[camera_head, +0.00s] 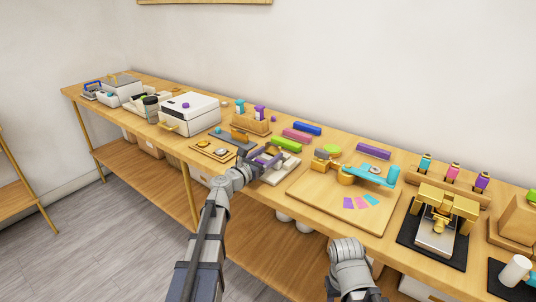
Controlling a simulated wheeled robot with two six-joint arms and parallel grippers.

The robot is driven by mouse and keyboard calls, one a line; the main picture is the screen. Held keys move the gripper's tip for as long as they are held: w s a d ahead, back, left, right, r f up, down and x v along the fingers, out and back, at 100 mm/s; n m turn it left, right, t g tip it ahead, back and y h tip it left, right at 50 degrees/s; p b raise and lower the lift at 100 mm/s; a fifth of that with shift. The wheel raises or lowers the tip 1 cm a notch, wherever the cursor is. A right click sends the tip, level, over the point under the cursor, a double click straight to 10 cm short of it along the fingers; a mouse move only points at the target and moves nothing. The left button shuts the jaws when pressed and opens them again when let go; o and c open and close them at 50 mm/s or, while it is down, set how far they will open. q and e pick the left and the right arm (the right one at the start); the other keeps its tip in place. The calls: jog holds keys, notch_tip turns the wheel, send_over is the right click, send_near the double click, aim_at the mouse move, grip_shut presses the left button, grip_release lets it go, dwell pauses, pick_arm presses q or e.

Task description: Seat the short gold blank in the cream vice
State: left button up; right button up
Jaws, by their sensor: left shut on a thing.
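The cream vice (284,172) sits on the bench near the middle, a low pale block partly covered by my left gripper. My left gripper (268,157) is over the vice, with purple parts showing around its fingers. It is shut on a small piece, most likely the short gold blank, but the fingers hide it. I cannot tell whether that piece touches the vice. My right arm shows at the bottom right, in front of the bench, and its fingertips are out of sight.
A wooden tray (201,152) with small round pieces lies left of the vice. A wooden board (322,202) with a turquoise-handled tool is to its right. Purple, green, pink and blue bars (307,128) lie behind. A gold press (440,215) stands far right.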

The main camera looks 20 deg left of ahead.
pick_arm(q)
jog(key=shift+f+b, duration=0.3)
jog(key=shift+f, duration=0.1)
pick_arm(e)
jog(key=shift+f, duration=0.35)
pick_arm(q)
jog(key=o, duration=1.5)
jog(key=shift+o, duration=0.2)
jog(key=shift+s, duration=0.1)
